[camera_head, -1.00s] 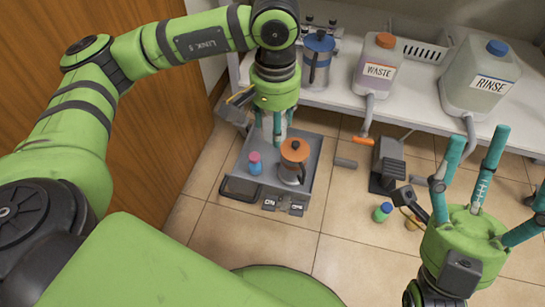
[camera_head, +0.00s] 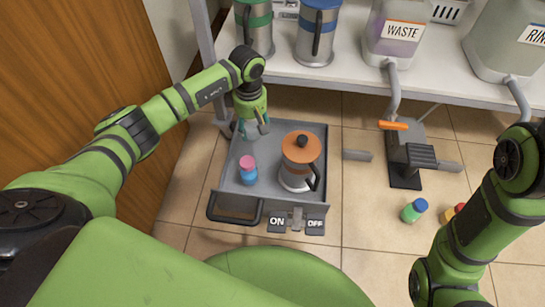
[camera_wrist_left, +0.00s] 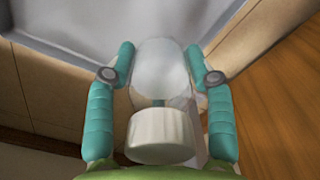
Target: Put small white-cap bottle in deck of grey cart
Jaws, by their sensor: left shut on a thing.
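My left gripper (camera_head: 253,127) is at the back-left edge of the grey cart (camera_head: 296,211)'s deck. In the left wrist view, the small white-cap bottle (camera_wrist_left: 160,68) is clear-bodied with a white cap. It lies between the teal fingers of my left gripper (camera_wrist_left: 160,75), which is shut on it. In the head view the gripper mostly hides the bottle. Whether its base touches the deck cannot be told. My right arm is at the right, its fingers out of view.
On the deck stand a blue bottle with a pink cap (camera_head: 248,172) and a jug with an orange lid (camera_head: 299,160). Behind is a white shelf (camera_head: 345,75) with jugs and the WASTE container (camera_head: 398,32). A green bottle (camera_head: 413,211) is on the floor at right.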

